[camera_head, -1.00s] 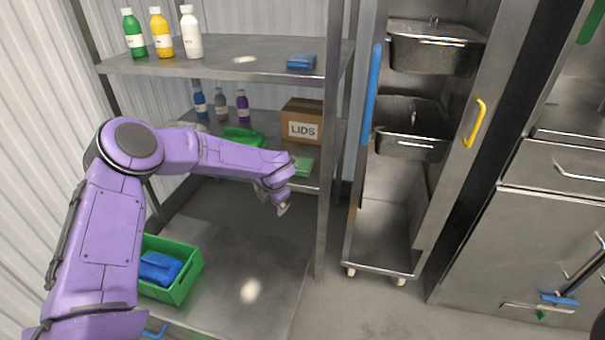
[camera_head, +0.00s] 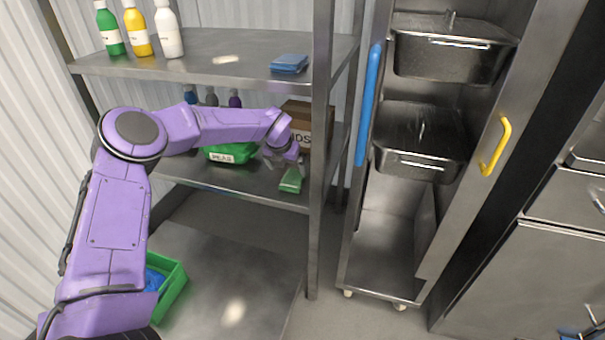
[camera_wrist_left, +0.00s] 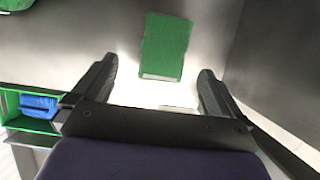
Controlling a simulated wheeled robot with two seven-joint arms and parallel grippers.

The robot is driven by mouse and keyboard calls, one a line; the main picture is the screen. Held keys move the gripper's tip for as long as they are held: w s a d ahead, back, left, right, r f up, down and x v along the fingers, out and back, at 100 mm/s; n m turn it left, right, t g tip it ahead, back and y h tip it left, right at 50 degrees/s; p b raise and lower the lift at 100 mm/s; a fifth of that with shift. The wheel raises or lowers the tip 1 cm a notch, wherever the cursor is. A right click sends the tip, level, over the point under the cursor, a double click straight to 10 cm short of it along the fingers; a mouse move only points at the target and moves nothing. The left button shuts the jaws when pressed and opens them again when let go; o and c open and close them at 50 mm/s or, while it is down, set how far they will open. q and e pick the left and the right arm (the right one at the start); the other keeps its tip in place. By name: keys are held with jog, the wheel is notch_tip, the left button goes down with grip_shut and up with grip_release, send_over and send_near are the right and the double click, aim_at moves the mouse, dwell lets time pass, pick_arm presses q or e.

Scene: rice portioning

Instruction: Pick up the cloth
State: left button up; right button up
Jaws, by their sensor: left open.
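A folded green cloth (camera_head: 290,181) lies on the middle shelf (camera_head: 240,182) near its front edge. In the left wrist view the green cloth (camera_wrist_left: 165,47) lies ahead, between the lines of the two fingers. My left gripper (camera_head: 283,163) is open and empty, just above and behind the cloth in the head view. In the wrist view the left gripper (camera_wrist_left: 158,75) shows its fingers spread wider than the cloth, with no contact visible. A folded blue cloth (camera_head: 289,63) lies on the top shelf. My right gripper is not in view.
A cardboard box (camera_head: 318,120) stands behind the gripper, partly hidden. A green labelled bundle (camera_head: 230,153) lies to the left. The shelf post (camera_head: 320,200) stands close on the right. A green crate (camera_head: 174,285) with blue cloth sits lower left.

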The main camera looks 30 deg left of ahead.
aim_at(294, 176)
pick_arm(q)
jog(key=shift+w+a+f, duration=0.15)
jog(key=shift+f, duration=0.2)
jog(key=x, duration=0.4)
jog(key=w+d+b+x, duration=0.1)
jog(key=x, duration=0.1)
jog(key=shift+w, duration=0.15)
jog(key=shift+a, duration=0.15)
jog(key=c, duration=1.1)
